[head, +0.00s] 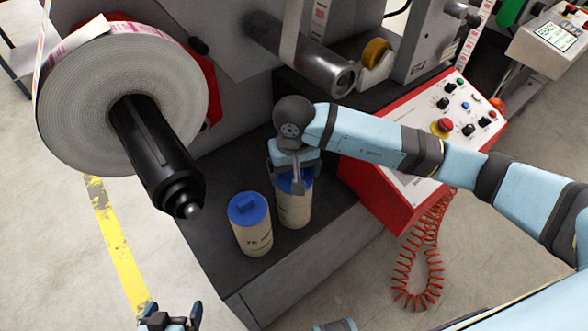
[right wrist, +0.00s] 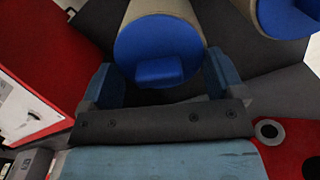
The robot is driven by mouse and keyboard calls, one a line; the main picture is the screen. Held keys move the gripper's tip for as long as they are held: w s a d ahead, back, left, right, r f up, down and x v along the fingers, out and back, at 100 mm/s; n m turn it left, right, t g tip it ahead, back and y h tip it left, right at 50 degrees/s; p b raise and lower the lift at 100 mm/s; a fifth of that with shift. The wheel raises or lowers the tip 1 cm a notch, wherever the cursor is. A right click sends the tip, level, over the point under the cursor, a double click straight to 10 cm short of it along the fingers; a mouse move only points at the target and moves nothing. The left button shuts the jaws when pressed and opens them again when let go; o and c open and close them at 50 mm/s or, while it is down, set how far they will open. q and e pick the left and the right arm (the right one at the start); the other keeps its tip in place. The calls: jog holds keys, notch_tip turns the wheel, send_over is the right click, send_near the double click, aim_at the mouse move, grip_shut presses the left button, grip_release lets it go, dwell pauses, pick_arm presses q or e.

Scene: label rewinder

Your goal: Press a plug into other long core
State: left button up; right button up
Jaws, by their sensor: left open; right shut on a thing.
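Two tan cardboard cores stand upright side by side on the dark ledge. How deep the plug sits in that core is partly hidden. My left gripper (head: 171,314) is open and empty at the bottom edge, over the floor.
A large label roll (head: 75,110) on a black spindle (head: 155,150) hangs left of the cores. A red control panel (head: 400,190) is to the right, with a coiled red hose (head: 418,270) below. The dark ledge (head: 235,275) is bare in front of the cores.

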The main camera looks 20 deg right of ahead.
jog(key=shift+f, duration=0.15)
jog(key=o, duration=0.7)
jog(key=shift+c, duration=0.2)
notch_tip(320, 180, up, 14)
jog(key=shift+s, duration=0.15)
